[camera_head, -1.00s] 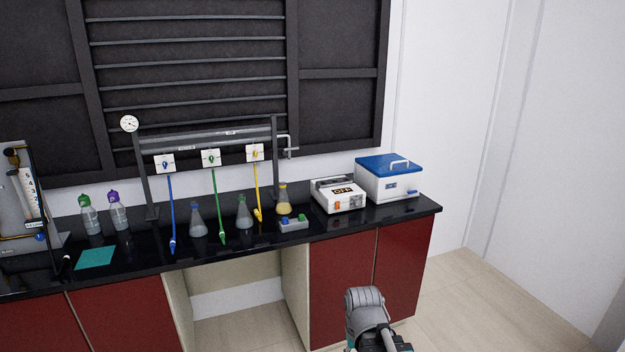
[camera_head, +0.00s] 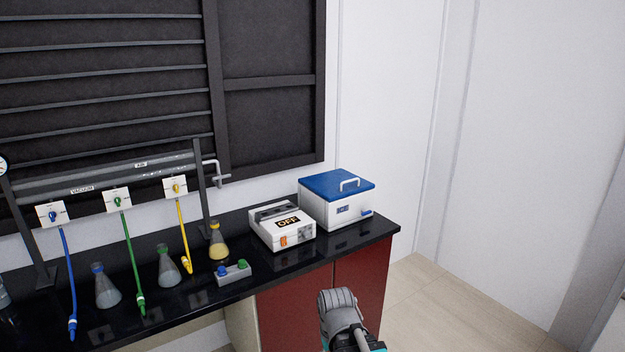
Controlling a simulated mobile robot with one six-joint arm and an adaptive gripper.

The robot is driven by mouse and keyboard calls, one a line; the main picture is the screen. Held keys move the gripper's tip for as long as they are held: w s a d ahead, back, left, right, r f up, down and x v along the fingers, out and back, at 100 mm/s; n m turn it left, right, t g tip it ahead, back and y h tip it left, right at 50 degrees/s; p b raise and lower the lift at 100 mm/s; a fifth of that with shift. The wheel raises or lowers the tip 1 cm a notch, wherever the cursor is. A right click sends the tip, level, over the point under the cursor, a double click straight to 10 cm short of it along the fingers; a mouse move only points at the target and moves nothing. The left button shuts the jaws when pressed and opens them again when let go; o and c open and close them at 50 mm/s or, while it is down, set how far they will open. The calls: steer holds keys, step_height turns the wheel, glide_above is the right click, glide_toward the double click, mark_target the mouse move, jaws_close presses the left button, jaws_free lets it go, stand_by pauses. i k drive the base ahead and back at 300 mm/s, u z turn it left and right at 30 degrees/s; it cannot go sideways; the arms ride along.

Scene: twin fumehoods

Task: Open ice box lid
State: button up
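The ice box (camera_head: 325,213) is a white box with an "ICE" label on its front. It stands at the right end of the black counter, near the wall. Its blue lid (camera_head: 328,182) is closed and carries a white loop handle (camera_head: 350,184). Part of my arm shows at the bottom of the view, in front of the red cabinet and well below and apart from the box. My gripper's fingers cannot be made out, so I cannot tell whether they are open or shut.
A white device marked OFF (camera_head: 283,227) stands just left of the ice box. A small block with blue and green knobs (camera_head: 233,272), a yellow flask (camera_head: 218,243) and clear flasks (camera_head: 169,267) stand farther left. Floor (camera_head: 430,305) is clear at right.

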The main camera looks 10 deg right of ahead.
mark_target(337, 184)
steer(key=z, duration=0.2)
steer(key=i, duration=1.4)
steer(key=z, duration=0.3)
